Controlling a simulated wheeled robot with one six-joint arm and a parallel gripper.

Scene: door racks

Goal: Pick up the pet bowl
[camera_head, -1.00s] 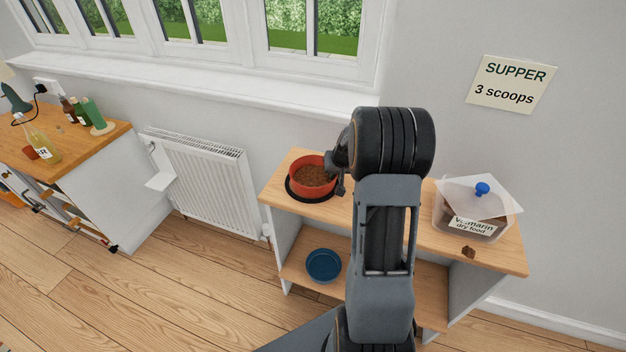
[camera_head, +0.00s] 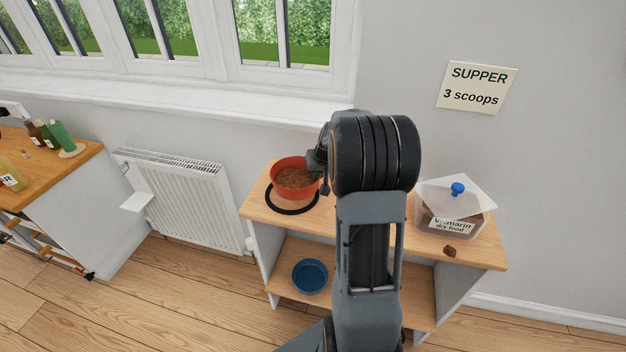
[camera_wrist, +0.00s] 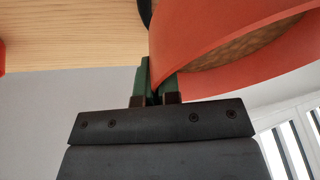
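The red pet bowl (camera_head: 294,183), filled with brown kibble, hangs a little above a black ring (camera_head: 292,211) on the left end of the shelf unit's top. My gripper (camera_head: 318,178) is at the bowl's right side, partly hidden by my wrist in the head view. In the wrist view, the green fingers (camera_wrist: 157,82) are shut on the wall of the red bowl (camera_wrist: 220,35), one finger on each side of the rim. The bowl looks about level.
A clear food bin (camera_head: 437,222) with a blue-knobbed lid stands at the right of the shelf top (camera_head: 480,252), with a brown lump (camera_head: 449,251) in front. A blue bowl (camera_head: 310,276) sits on the lower shelf. A radiator (camera_head: 185,205) and wooden counter (camera_head: 60,165) are to the left.

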